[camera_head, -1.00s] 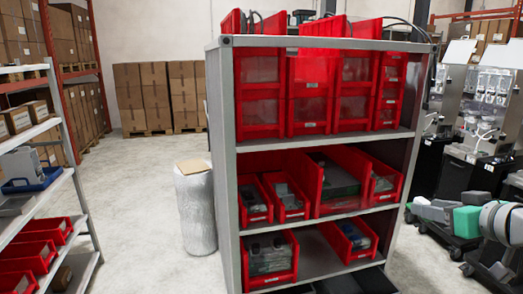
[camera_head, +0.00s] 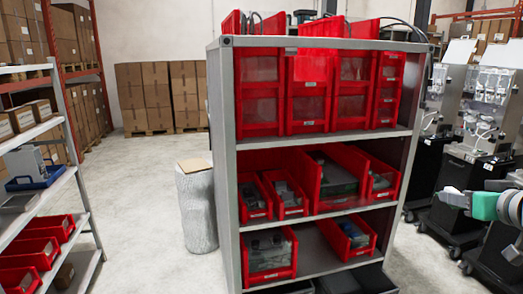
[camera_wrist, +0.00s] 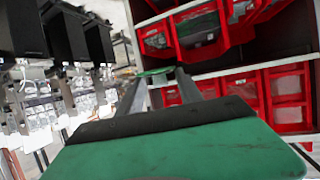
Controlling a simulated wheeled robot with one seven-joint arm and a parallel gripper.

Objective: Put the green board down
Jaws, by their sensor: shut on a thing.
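In the wrist view, my gripper (camera_wrist: 164,77) stretches away from the camera on two long grey fingers. It is shut on the green board (camera_wrist: 153,72), which shows only as a thin, small green strip at the fingertips. Most of the board is hidden or too far off to make out. The board hangs in the air in front of the shelf with red bins. In the head view, only part of my arm shows at the right edge; I cannot make out the board there.
A grey metal shelf (camera_head: 226,160) stands in the middle, with red bins (camera_head: 268,253) on its levels. A paper-topped wrapped drum (camera_head: 197,210) stands left of it. Another rack (camera_head: 78,190) is at far left. Dispensing machines (camera_head: 490,110) on black carts stand at right.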

